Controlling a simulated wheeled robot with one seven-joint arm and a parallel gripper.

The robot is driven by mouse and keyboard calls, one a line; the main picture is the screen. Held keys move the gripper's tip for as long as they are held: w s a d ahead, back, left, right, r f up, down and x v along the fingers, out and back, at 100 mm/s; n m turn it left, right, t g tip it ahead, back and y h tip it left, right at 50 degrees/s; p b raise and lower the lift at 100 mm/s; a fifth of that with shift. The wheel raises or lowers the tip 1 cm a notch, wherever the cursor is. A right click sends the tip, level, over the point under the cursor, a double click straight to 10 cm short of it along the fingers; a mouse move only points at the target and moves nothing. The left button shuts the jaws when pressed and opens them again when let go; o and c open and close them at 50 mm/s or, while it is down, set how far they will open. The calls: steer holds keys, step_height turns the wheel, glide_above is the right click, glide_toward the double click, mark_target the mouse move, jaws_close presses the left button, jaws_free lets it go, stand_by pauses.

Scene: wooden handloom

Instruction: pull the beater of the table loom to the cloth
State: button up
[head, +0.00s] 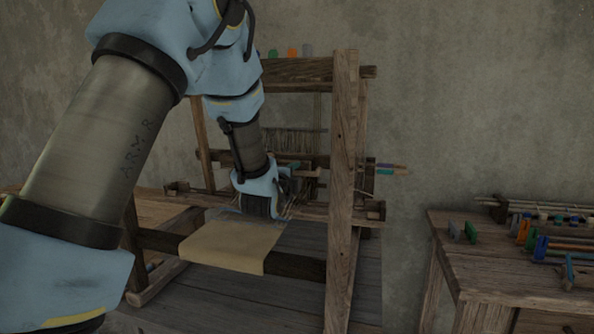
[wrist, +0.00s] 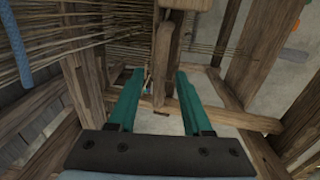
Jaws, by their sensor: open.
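The wooden table loom (head: 343,190) stands in the middle of the head view, with beige cloth (head: 232,246) over its front beam. My gripper (head: 288,185) is inside the frame, above and behind the cloth; my arm hides part of the loom. In the wrist view, the two green fingers of my gripper (wrist: 156,78) are open and apart. A wooden bar (wrist: 167,50) reaches into the gap between them, with clear space on both sides. It looks like part of the beater, but I cannot tell for certain. Whether it is at the fingers' depth is unclear.
Warp threads (wrist: 95,30) run on the left of the wrist view, near a blue roll (wrist: 16,50). Loom posts stand close around my gripper. A side table (head: 450,262) with colored tools is at the right. Several spools (head: 292,52) sit on the loom's top.

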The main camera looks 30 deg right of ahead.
steer(key=shift+x, duration=1.3)
steer(key=shift+c, duration=0.3)
jaws_close()
